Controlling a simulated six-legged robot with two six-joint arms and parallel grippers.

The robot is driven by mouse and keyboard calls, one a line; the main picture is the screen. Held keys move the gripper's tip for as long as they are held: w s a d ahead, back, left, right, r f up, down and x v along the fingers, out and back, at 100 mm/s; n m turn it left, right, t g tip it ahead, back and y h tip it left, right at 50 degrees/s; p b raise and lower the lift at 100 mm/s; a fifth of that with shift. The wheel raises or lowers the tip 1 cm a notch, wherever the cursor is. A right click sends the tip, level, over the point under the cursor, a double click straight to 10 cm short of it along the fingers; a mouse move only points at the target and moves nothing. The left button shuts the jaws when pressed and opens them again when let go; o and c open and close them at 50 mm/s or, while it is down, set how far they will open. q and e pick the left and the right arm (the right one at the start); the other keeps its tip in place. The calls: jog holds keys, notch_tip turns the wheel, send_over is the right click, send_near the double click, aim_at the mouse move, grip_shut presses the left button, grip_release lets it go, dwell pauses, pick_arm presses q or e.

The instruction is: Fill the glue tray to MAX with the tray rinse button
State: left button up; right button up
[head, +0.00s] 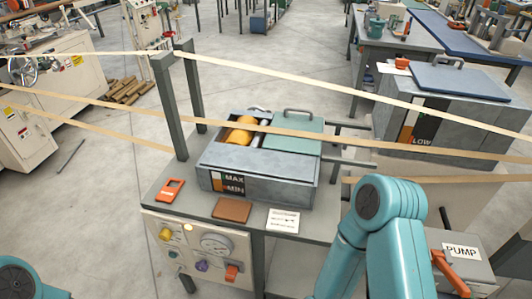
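The grey glue tray (285,188) stands on the bench, with a yellow roller (240,133) inside its open left part and a green handled lid (292,137) over the right. Its front label (233,184) reads MAX above MIN, with a small orange mark beside MIN. The control panel (213,268) below has a yellow knob (165,234), a purple knob (202,266), a small teal button (172,254), an orange switch (232,272) and a round gauge (216,244). I cannot read which is tray rinse. My arms' teal links show at the bottom; neither gripper is visible.
Pale paper strips (330,88) cross above the tray past grey posts (170,105). An orange device (171,189), brown pad (232,209) and paper card (283,221) lie on the bench. A PUMP box (461,252) with an orange lever and a tank (440,105) marked LOW stand right.

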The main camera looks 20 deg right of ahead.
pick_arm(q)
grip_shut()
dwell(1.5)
